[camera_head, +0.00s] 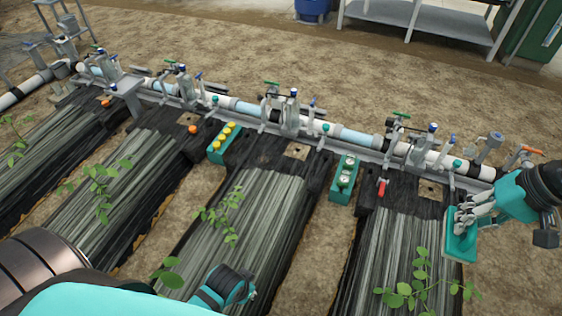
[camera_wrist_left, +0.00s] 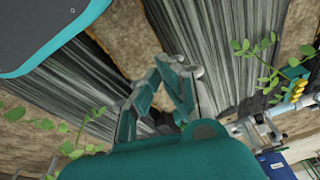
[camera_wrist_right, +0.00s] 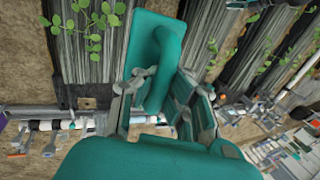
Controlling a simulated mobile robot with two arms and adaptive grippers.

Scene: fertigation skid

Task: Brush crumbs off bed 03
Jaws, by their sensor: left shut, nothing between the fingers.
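My right gripper (camera_head: 478,214) is at the right, by the near side of the pipe run. It is shut on the handle of a flat teal brush-like tool (camera_head: 458,247). The tool, with its teal plate (camera_wrist_right: 152,45), also shows between the fingers in the right wrist view. My left gripper (camera_head: 235,290) is low over the middle bed, shut and empty; its fingers show in the left wrist view (camera_wrist_left: 165,92). Several beds with grey-black striped covers lie side by side, including the middle one (camera_head: 262,215) and the rightmost one (camera_head: 385,235). No bed number or crumbs can be made out.
A white and blue pipe run (camera_head: 310,125) with valves crosses behind the beds. A teal box with yellow knobs (camera_head: 222,143) and a teal gauge box (camera_head: 343,180) stand between beds. Leafy seedlings (camera_head: 410,285) rise from the covers. Bare soil (camera_head: 315,235) separates the beds.

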